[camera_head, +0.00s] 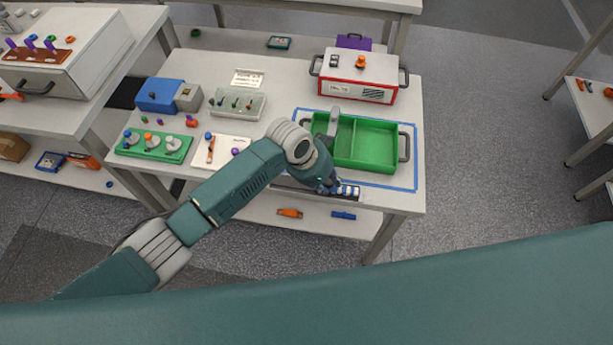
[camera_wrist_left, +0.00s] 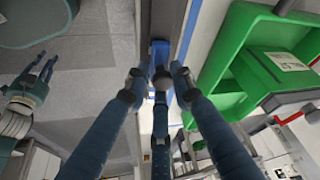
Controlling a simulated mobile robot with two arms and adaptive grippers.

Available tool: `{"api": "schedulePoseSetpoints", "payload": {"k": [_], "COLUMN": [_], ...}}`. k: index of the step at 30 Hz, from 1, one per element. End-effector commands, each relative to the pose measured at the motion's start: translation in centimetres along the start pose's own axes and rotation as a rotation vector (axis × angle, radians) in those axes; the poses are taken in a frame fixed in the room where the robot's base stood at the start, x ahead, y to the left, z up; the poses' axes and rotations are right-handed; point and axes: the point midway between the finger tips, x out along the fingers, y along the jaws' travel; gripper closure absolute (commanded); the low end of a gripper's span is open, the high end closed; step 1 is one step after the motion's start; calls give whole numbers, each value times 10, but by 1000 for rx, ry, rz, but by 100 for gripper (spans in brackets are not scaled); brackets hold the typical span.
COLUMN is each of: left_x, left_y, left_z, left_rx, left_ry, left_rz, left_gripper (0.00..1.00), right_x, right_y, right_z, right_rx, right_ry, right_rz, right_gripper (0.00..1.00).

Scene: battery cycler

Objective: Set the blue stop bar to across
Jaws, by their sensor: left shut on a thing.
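The blue stop bar (camera_head: 349,190) is at the front edge of the work table, below the green tray. My left gripper (camera_head: 331,187) reaches down to its left part and covers some of it. In the left wrist view, the blue bar (camera_wrist_left: 158,48) lies between the fingertips of my left gripper (camera_wrist_left: 160,80), which is shut on it. The bar's pivot and full length are hidden by the fingers. My right gripper (camera_wrist_left: 38,75) shows small at the left of the left wrist view, away from the table, with its fingers apart and empty.
A green divided tray (camera_head: 375,122) sits inside a blue taped outline just behind the bar. A red-and-white box (camera_head: 358,75) stands behind it. A green holder (camera_head: 153,146) and a blue device (camera_head: 160,95) stand to the left. Floor in front is clear.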

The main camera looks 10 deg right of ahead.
Motion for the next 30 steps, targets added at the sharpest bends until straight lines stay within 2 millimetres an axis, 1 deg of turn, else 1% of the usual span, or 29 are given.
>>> {"api": "schedulePoseSetpoints", "payload": {"k": [1, 10, 11, 12, 13, 22, 25, 28, 30], "left_x": [-3, -3, -3, -4, -3, -1, -2, -8, -17], "left_y": [-2, -1, -1, -1, -1, 1, 1, 1, 0], "left_z": [-12, -14, -14, -14, -14, -9, -8, -8, -8], "left_rx": [4, 5, 6, 6, 6, 3, 3, 3, 4], "left_ry": [20, 23, 23, 23, 22, 12, 11, 12, 13], "left_rz": [-12, -12, -12, -12, -11, -7, -7, -7, -7], "left_gripper": [100, 100, 75, 67, 61, 61, 61, 61, 61], "right_x": [0, 0, 0, 0, 0, 0, 0, 0, 0], "right_y": [0, 0, 0, 0, 0, 1, 4, 4, 3], "right_z": [0, 0, 0, 0, 0, 0, 2, 1, 1], "right_rx": [0, 0, 0, 0, 0, -1, -2, -2, -1], "right_ry": [0, 0, 0, 0, 0, 0, -2, -2, -1], "right_rz": [0, 0, 0, 0, 0, 1, 4, 4, 3], "right_gripper": [73, 73, 73, 73, 73, 73, 73, 73, 73]}}
